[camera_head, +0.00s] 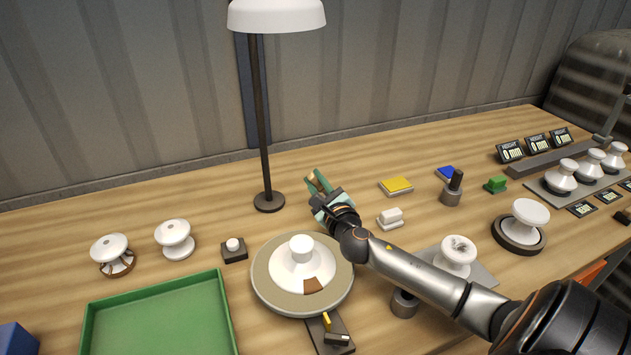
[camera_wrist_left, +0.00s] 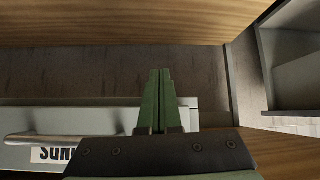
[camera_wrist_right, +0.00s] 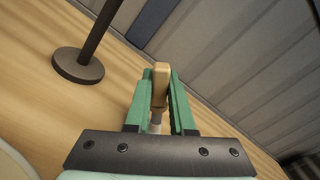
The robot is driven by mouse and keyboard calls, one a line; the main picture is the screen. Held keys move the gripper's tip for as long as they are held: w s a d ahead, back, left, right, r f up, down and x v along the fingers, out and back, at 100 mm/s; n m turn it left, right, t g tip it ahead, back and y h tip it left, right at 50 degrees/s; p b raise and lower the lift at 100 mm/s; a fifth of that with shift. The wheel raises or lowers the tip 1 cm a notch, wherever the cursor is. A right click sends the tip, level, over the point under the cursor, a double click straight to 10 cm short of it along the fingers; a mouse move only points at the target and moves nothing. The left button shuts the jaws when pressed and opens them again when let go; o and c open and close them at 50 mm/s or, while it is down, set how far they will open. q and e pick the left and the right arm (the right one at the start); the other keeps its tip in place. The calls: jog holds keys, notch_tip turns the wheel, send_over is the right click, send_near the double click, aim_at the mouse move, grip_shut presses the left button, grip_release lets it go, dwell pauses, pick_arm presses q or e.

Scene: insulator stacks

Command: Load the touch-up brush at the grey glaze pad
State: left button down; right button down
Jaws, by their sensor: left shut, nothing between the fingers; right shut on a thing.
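My right gripper (camera_head: 318,186) is shut on the touch-up brush, above the table behind the turntable. In the right wrist view, the brush's tan handle (camera_wrist_right: 160,76) stands between the green fingers (camera_wrist_right: 160,100), with a pale part below it; its tip is hidden. A yellow pad (camera_head: 396,185) lies right of the gripper, and a blue pad (camera_head: 447,172) farther right, partly hidden by a dark post. My left gripper (camera_wrist_left: 159,100) is shut and empty, seen only in the left wrist view.
A white insulator with a brown patch (camera_head: 313,285) sits on the turntable (camera_head: 270,292). A lamp (camera_head: 268,201) stands behind left. A green tray (camera_head: 90,325) and two insulators are left; several more stand right.

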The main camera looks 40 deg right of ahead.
pick_arm(q)
jog(key=shift+f+b, duration=0.4)
pick_arm(e)
jog(key=shift+f, duration=0.6)
dwell(0.4)
pick_arm(q)
jog(key=shift+r, duration=0.1)
pick_arm(e)
jog(key=shift+r, duration=0.1)
